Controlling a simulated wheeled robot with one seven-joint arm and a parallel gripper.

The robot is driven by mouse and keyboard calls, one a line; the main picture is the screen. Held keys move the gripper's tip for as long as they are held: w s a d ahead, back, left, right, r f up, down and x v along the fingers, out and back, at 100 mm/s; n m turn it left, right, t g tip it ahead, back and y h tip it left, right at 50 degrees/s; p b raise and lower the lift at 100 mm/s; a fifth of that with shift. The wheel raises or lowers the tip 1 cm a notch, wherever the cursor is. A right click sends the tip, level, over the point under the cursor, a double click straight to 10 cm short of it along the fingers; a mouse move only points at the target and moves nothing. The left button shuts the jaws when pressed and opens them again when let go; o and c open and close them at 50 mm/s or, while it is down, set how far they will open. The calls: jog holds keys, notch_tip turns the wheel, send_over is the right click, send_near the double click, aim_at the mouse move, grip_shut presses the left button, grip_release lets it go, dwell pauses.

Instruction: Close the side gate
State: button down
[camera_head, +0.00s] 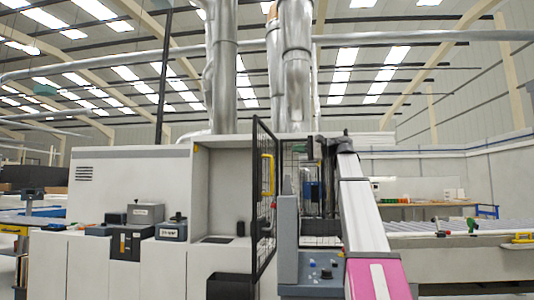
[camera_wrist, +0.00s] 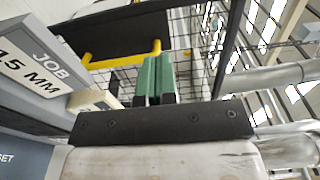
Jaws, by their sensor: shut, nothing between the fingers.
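The side gate (camera_head: 263,205) is a black-framed mesh panel with a yellow handle (camera_head: 268,175). In the head view it stands swung out from the machine's open bay, seen nearly edge-on. In the wrist view, black mesh (camera_wrist: 195,50) and a yellow handle (camera_wrist: 125,58) lie beyond my gripper (camera_wrist: 155,58). Its green fingers are shut together and empty, their tips close to the handle's right end in the picture. I cannot tell whether they touch it. In the head view my arm rises at the right and the fingers cannot be made out.
The grey cabinet (camera_head: 120,185) with its open bay (camera_head: 222,190) is left of the gate. A grey control box (camera_head: 310,265) stands just right of the gate.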

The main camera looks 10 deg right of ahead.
jog(key=x, duration=1.4)
